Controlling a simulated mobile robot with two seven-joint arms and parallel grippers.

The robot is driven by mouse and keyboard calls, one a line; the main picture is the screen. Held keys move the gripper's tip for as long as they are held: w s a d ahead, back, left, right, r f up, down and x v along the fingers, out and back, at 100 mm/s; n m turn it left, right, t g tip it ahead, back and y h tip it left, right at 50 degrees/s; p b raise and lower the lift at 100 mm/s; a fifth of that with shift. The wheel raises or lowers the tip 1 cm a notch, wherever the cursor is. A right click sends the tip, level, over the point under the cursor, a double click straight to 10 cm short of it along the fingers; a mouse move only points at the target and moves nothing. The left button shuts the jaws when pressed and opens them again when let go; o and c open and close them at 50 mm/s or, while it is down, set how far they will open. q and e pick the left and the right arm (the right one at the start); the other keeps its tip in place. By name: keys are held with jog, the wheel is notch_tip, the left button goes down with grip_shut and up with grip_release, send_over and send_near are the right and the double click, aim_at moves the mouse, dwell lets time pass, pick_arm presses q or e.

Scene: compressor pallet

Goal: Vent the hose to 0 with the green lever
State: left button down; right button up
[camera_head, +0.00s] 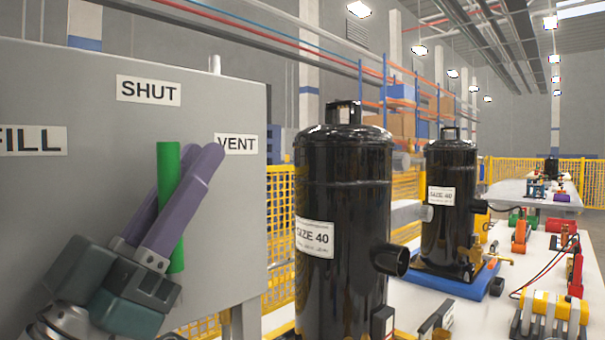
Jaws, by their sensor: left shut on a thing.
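The green lever (168,163) is on the front of a grey panel (60,92) at the left. It stands nearly upright, with its top end below the SHUT label (148,90). The FILL label (33,140) is to its left and the VENT label (236,144) to its right. My left gripper (208,160), with purple fingers, is shut on the lever and crosses it at a slant, hiding part of its middle. The lever's pivot is hard to make out. No hose or gauge can be clearly made out. My right gripper is not in view.
A black SIZE 40 compressor (343,200) stands just right of the panel, with a second one (450,205) behind it on a blue base. A white table (470,318) holds tools and a yellow-banded object (553,310). Yellow fencing (281,210) runs behind.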

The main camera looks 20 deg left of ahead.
pick_arm(q)
jog(key=c, duration=0.8)
grip_release()
jog(key=shift+o, duration=0.2)
jog(key=b+v, duration=0.1)
jog(key=v, duration=0.1)
jog(key=shift+s+f, duration=0.1)
jog(key=shift+f, duration=0.3)
jog(key=s+a+p, duration=0.1)
jog(key=s+a, duration=0.1)
jog(key=s, duration=1)
jog(key=shift+a, duration=0.2)
jog(key=shift+s, duration=0.1)
